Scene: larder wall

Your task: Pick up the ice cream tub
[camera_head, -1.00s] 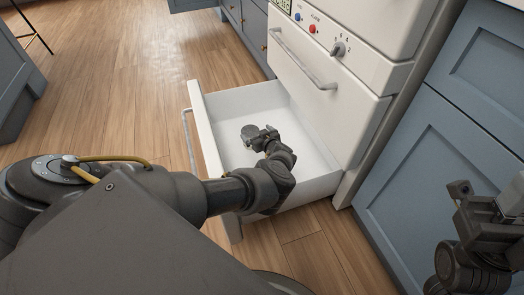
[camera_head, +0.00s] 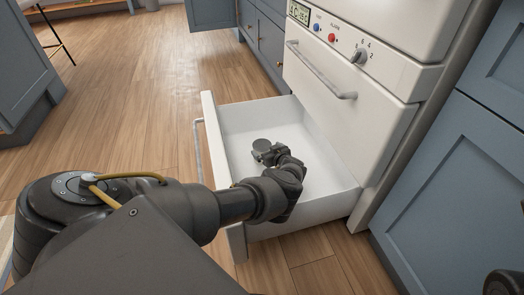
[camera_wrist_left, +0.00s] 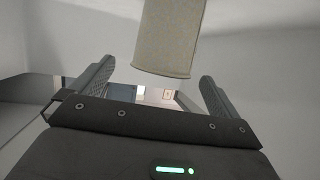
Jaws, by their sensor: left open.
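The ice cream tub looks to be the beige, round-sided container (camera_wrist_left: 170,38) at the top of the left wrist view; its upper part is cut off by the frame. My left gripper (camera_head: 267,155) is down inside the open white drawer, close to that round top. In the left wrist view its two fingers (camera_wrist_left: 157,74) are spread, with the tub between and beyond them.
The open drawer (camera_head: 236,172) has white walls around my left gripper and an otherwise bare floor. Above it is a white appliance front with a bar handle (camera_head: 320,70) and a knob (camera_head: 361,54). A blue cabinet (camera_head: 450,185) stands right. Wooden floor (camera_head: 130,110) is clear on the left.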

